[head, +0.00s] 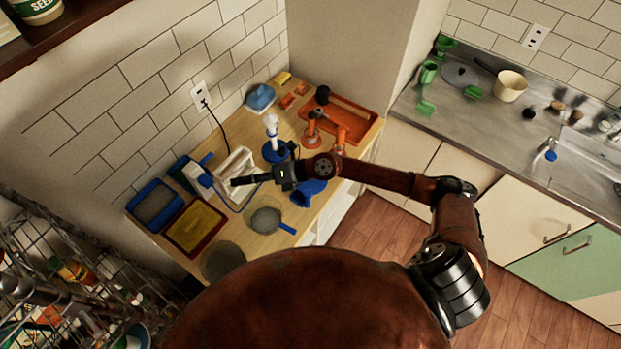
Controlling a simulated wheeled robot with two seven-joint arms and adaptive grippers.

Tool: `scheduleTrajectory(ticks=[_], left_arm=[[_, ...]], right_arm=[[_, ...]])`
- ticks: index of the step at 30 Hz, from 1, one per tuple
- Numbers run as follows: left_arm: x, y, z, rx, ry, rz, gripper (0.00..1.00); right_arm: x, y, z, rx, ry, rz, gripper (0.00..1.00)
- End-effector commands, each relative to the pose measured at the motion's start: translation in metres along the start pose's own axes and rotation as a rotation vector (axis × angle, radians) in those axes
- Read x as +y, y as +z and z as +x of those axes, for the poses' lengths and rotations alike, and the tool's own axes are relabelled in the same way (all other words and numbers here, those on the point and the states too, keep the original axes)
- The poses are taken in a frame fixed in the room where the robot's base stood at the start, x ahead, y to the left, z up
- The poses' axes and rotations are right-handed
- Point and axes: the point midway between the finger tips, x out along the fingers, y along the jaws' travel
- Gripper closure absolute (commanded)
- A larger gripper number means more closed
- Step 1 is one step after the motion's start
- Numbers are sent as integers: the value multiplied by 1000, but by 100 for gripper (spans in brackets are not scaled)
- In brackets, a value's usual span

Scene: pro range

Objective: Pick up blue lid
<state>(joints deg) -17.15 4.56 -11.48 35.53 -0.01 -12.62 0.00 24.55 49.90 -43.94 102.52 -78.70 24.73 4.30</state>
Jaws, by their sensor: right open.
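Several blue things lie on the wooden counter (243,243), and I cannot tell for certain which is the blue lid. A blue lid-like piece (261,97) sits at the back near the wall. Another blue piece (309,191) lies beside my right wrist, partly hidden by my arm. My right gripper (236,182) reaches in from the right and points left over the middle of the counter, near a white rack-like object (236,166). It is open, and I see nothing held in it. My left gripper is not in view.
A blue tray (155,205), a red-rimmed yellow tray (194,227) and a round strainer (265,220) lie on the left and front of the counter. An orange tray (352,117) stands at the back right. A wire rack (70,265) is at the lower left.

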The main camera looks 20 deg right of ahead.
Motion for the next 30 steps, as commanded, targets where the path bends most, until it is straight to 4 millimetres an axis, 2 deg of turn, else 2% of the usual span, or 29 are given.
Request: scheduleTrajectory(ticks=[1,3,5,6,9,12,16,23,30], left_arm=[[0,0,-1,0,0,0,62],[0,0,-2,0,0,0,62],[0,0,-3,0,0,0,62],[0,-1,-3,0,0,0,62],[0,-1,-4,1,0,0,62],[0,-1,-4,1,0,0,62],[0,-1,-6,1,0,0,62],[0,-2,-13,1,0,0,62],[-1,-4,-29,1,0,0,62]], right_arm=[[-31,-7,-9,109,-108,-119,59],[-79,-17,-30,255,-262,-249,59],[-120,-16,-56,359,-396,-332,59],[-144,-13,-76,419,-481,-374,59],[-186,-1,-120,520,-645,-437,59],[-208,8,-149,577,-745,-464,59],[-222,12,-162,605,-796,-474,59],[-240,4,-150,607,-797,-474,59],[-261,-8,-129,607,-796,-472,59]])
